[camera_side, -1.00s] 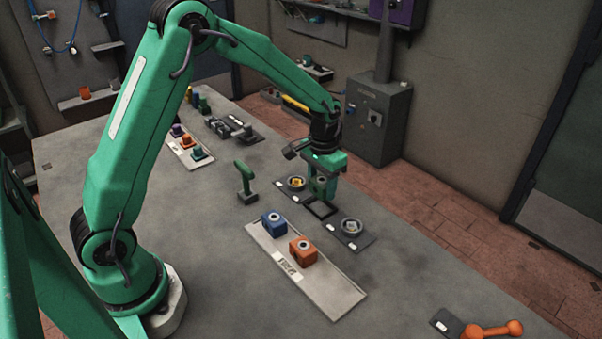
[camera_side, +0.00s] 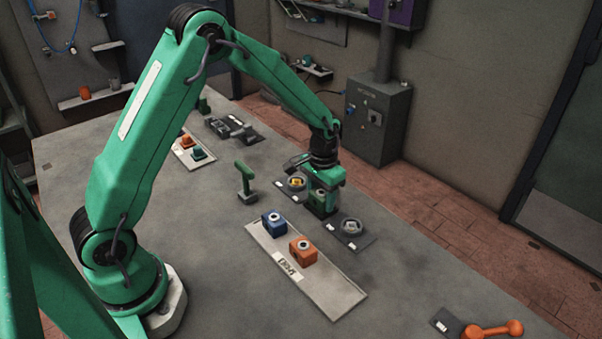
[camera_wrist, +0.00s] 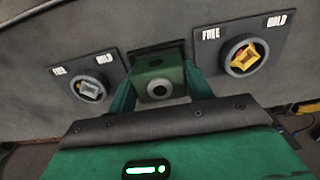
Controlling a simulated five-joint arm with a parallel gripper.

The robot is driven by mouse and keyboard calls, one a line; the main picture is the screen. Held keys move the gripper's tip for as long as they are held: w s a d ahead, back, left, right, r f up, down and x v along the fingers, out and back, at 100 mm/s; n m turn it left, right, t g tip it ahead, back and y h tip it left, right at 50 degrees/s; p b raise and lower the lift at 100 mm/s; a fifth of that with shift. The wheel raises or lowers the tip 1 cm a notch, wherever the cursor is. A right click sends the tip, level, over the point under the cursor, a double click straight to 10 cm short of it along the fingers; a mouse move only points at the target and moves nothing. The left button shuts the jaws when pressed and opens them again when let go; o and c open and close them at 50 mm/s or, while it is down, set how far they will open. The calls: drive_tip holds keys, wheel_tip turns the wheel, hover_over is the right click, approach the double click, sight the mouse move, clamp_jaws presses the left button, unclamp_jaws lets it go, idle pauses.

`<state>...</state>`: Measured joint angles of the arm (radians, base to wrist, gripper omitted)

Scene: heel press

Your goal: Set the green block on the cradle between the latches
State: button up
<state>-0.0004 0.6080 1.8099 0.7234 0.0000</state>
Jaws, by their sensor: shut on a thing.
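My gripper (camera_side: 322,192) is shut on the green block (camera_wrist: 157,84), which has a round grey ring on its face; the jaws are on either side of it in the wrist view. The block is down at the dark cradle (camera_wrist: 157,47), which is mostly hidden behind it. I cannot tell whether the block touches the cradle floor. The latch with a yellow knob (camera_side: 296,183) is on one side, also in the wrist view (camera_wrist: 243,57). The latch with a grey knob (camera_side: 351,227) is on the other side, also in the wrist view (camera_wrist: 89,88). Both have FREE and HOLD labels.
A pale tray (camera_side: 335,293) in front holds a blue block (camera_side: 274,223) and an orange block (camera_side: 303,250). An orange handle (camera_side: 492,330) is at the lower right. The table between is clear.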

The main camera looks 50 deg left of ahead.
drive_tip(key=shift+f, duration=0.25)
idle(0.7)
drive_tip(key=o, duration=1.2)
drive_tip(key=shift+r, duration=3.9)
